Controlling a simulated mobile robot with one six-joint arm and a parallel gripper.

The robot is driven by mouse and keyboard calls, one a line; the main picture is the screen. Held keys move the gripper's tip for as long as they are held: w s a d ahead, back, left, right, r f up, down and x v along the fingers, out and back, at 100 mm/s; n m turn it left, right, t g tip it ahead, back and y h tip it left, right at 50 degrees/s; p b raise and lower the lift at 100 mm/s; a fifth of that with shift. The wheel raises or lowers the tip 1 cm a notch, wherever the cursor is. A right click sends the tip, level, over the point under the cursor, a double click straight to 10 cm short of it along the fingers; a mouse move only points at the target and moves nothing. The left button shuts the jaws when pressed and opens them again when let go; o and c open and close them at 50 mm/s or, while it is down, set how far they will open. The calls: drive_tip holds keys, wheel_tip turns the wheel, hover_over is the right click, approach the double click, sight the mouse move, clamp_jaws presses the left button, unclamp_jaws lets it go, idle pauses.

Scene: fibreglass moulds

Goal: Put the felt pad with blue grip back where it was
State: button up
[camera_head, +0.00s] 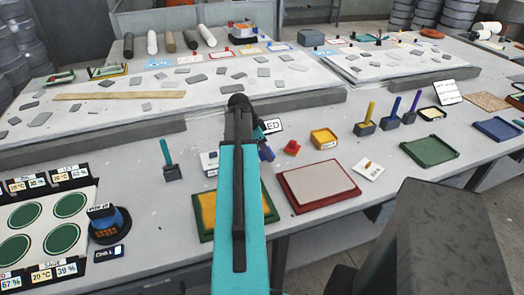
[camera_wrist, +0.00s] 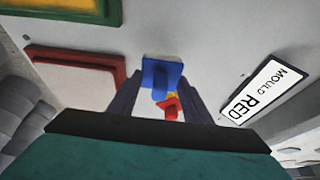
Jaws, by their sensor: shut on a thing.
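My gripper (camera_wrist: 160,85) is shut on the blue grip of the felt pad (camera_wrist: 161,70), which shows between the two dark fingers in the wrist view. In the head view my gripper (camera_head: 262,139) is mostly behind my arm, and a blue part of the held pad (camera_head: 266,154) shows just beyond it. The pad appears close to the grey table; whether it touches is unclear. A similar red-gripped thing (camera_head: 292,147) stands to the right, and it also shows in the wrist view (camera_wrist: 169,106).
The "MOULD RED" sign (camera_wrist: 262,92) stands close to my gripper. A red tray (camera_head: 322,185) with a pale sheet and a green tray (camera_head: 207,237) with yellow inside lie nearer. A yellow box (camera_head: 323,138) is to the right. A teal-handled tool (camera_head: 168,160) stands left.

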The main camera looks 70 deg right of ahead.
drive_tip(key=shift+w+d+f+p, duration=0.1)
drive_tip(key=shift+w+d+p, duration=0.2)
drive_tip(key=shift+w+d, duration=0.5)
drive_tip(key=shift+w+d+f+p, duration=0.1)
drive_tip(key=shift+w+d+p, duration=0.15)
drive_tip(key=shift+w+d, duration=0.55)
drive_tip(key=shift+s+d, duration=0.1)
drive_tip(key=shift+s, duration=0.15)
drive_tip(key=shift+f+p, duration=0.8)
drive_tip(key=shift+f, duration=0.95)
drive_tip(key=shift+f, duration=0.1)
drive_tip(key=o, duration=1.1)
drive_tip(key=shift+r, duration=0.2)
drive_tip(key=b+v, duration=0.2)
drive_tip(key=v, duration=0.9)
drive_tip(key=shift+r+b, duration=0.4)
